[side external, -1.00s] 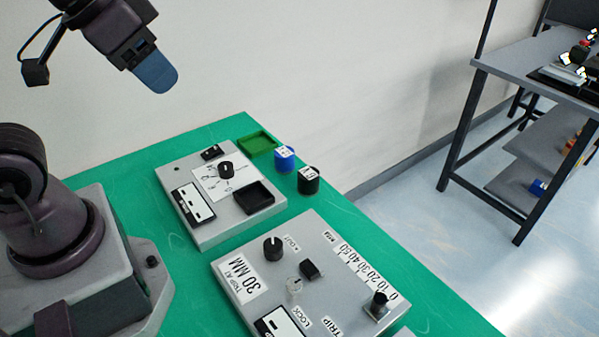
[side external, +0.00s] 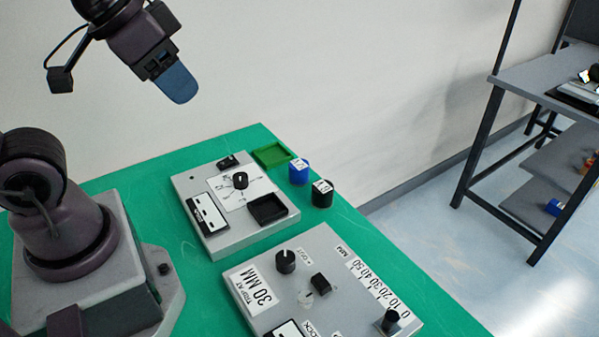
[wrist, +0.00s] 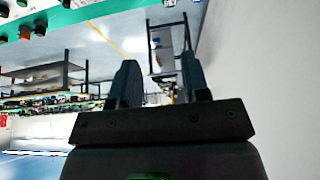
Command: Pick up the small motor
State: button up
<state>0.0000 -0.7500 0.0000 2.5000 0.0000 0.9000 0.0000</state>
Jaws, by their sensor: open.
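Two small upright cylinders with white labels on top stand on the green table, one blue (side external: 299,174) and one black (side external: 322,197). They are apart, just right of the grey panel with the dial. I cannot tell which of them, if either, is the small motor; the labels are too small to read. My gripper (side external: 178,84) is high above the table at the upper left, well away from both cylinders. In the wrist view my gripper (wrist: 158,75) has its two blue fingers spread with nothing between them.
A grey panel (side external: 215,242) holds a dial and a black square tray (side external: 267,210). A green tray (side external: 271,154) lies behind it. A larger panel (side external: 345,290) with knobs is in front. A wall is behind; a grey shelf (side external: 540,85) stands at right.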

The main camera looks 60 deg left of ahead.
jog(key=o, duration=0.7)
jog(key=shift+w, duration=0.1)
